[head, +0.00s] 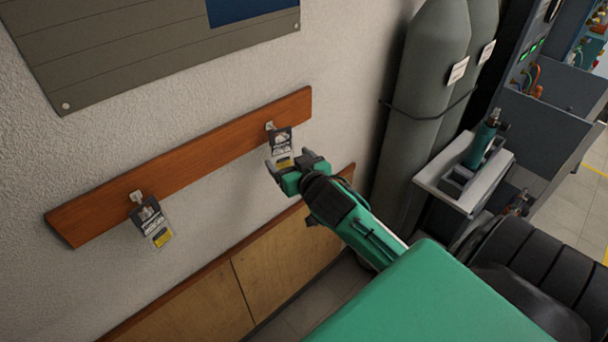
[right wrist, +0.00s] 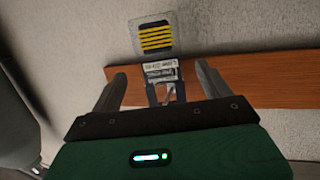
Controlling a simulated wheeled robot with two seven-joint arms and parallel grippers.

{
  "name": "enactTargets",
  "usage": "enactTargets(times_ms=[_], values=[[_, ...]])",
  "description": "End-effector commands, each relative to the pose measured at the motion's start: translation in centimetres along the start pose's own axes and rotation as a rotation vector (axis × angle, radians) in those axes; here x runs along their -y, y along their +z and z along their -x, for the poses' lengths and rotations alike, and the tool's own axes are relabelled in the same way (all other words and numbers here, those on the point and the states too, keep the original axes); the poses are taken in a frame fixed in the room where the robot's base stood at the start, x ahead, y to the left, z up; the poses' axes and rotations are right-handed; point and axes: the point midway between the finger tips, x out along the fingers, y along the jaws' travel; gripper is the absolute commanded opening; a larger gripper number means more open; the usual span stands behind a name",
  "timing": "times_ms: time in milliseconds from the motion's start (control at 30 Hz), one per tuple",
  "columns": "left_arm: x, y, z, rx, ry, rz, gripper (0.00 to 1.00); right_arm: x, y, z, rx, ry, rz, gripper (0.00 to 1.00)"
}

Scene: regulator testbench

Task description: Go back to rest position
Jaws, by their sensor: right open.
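My right gripper (head: 291,163) is a green and black gripper raised in front of the wall, just below the right end of a wooden rail. It also shows in the right wrist view (right wrist: 160,84), where its two fingers stand wide apart. A hanging tag (head: 281,142) on a hook is close to the fingers in the head view. In the right wrist view this tag (right wrist: 157,42), with a yellow-striped dark panel, shows between and beyond the fingers. I cannot tell whether the fingers touch it. My left gripper is in neither view.
The wooden rail (head: 200,158) runs along the wall, with a second tag (head: 152,222) hanging at its left. Grey gas cylinders (head: 428,90) stand right of the rail. A grey stand (head: 462,190) holding a green device (head: 483,142) is further right. Wood panels (head: 190,305) line the lower wall.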

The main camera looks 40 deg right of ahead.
Motion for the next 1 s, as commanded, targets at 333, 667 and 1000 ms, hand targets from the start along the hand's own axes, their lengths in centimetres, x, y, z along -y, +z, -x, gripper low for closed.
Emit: enactTargets(times_ms=[333, 667, 1000], values=[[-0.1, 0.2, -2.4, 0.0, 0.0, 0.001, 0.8, 0.0, 0.2, 6.5, -0.001, -0.001, -0.001, 0.8], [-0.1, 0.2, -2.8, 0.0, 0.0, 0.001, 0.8, 0.0, 0.0, 8.4, 0.0, -0.001, -0.001, 0.8], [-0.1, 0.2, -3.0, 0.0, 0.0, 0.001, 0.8, -0.3, 5.1, 5.4, 0.086, 0.005, 0.023, 0.8]])
